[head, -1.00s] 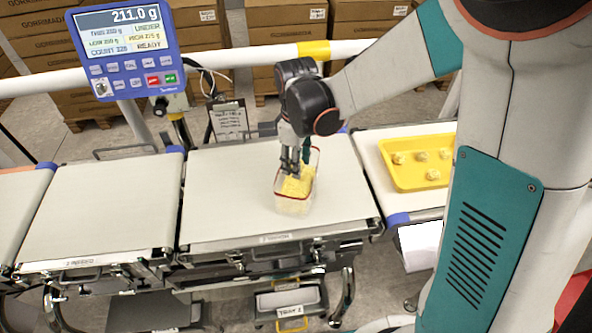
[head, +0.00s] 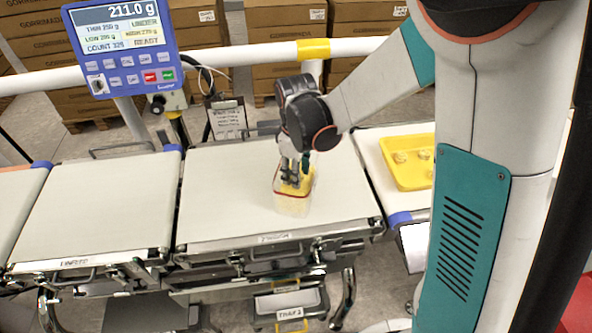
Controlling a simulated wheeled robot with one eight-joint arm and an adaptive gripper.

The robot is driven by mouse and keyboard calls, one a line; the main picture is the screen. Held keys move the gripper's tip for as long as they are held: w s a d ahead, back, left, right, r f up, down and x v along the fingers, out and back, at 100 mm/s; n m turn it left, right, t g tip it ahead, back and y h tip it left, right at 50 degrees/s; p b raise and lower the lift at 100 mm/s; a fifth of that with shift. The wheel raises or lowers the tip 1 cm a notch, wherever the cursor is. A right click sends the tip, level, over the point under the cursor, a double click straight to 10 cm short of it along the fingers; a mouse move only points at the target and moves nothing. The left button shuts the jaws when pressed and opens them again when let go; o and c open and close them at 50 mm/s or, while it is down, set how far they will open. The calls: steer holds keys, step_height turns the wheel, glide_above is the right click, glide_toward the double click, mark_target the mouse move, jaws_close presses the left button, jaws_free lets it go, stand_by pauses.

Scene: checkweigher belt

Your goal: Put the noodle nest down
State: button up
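A clear tub with a red rim (head: 277,192) stands on the middle weighing belt (head: 225,200). Pale yellow noodles show inside it. My gripper (head: 292,178) points down into the tub, with its fingertips at the noodles. The fingertips are small and partly hidden, so I cannot tell whether they are closed on a noodle nest. No single nest stands out from the contents. The display (head: 122,45) reads 211.0 g and UNDER.
A yellow tray (head: 405,183) with several pale nests lies on the right-hand belt, partly hidden by my arm. The left belt (head: 95,215) is empty. A white rail (head: 250,57) runs behind the belts, and a lower tray sits beneath the middle belt.

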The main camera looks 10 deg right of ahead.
steer(key=o, duration=0.8)
steer(key=shift+r, duration=0.1)
step_height(320, 180, up, 13)
steer(key=p, duration=0.5)
steer(key=shift+s+d+r+m+t, duration=1.2)
steer(key=shift+s+d+r+m, duration=0.5)
steer(key=shift+s, duration=1.05)
steer(key=shift+s+d+r+m+t, duration=1.3)
steer(key=shift+s+d+m, duration=0.7)
steer(key=shift+s, duration=0.8)
steer(key=shift+s+d+r+m+t, duration=1.1)
steer(key=shift+s+d+r+m, duration=0.65)
steer(key=shift+s, duration=1)
steer(key=shift+d+f, duration=0.1)
